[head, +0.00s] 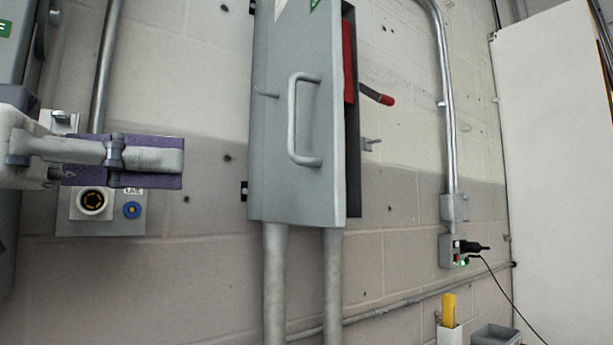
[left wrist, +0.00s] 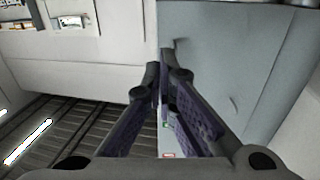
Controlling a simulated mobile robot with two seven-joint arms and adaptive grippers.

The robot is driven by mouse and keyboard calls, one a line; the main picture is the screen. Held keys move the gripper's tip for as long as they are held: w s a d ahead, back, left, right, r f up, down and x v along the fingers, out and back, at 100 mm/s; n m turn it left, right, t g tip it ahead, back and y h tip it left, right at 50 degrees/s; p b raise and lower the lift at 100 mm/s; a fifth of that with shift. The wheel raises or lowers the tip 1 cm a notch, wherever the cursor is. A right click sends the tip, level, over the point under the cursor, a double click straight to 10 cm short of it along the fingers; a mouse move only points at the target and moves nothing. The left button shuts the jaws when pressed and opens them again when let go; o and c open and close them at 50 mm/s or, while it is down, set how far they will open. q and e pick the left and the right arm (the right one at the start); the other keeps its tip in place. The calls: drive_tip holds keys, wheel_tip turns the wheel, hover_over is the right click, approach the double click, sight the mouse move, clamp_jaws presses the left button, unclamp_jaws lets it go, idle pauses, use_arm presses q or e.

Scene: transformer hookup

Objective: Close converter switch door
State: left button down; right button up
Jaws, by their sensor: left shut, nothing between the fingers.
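The grey converter switch box hangs on the wall in the middle of the head view. Its door (head: 278,150) carries a U-shaped handle (head: 293,120). The door stands ajar: a dark gap with a red part (head: 349,62) shows along its right edge. A red-tipped lever (head: 378,96) sticks out on the right side. My left gripper (head: 182,162), with purple finger pads, is shut and empty, left of the box and apart from it in the picture. In the left wrist view the left fingers (left wrist: 165,95) come together in front of a grey-blue panel I cannot identify. My right gripper is not in view.
A socket panel (head: 130,225) with a blue button sits on the wall below my left gripper. Two pipes (head: 275,285) run down from the box. A conduit (head: 447,120) and plugged-in cable (head: 505,300) are to the right, beside a white cabinet (head: 555,150).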

use_arm(q)
drive_tip(key=b, duration=0.1)
approach(331, 174)
drive_tip(key=d, duration=0.1)
drive_tip(key=x, duration=0.6)
drive_tip(key=shift+w, duration=0.15)
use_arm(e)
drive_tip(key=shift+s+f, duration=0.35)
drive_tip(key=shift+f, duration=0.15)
use_arm(q)
drive_tip(key=shift+w, duration=0.1)
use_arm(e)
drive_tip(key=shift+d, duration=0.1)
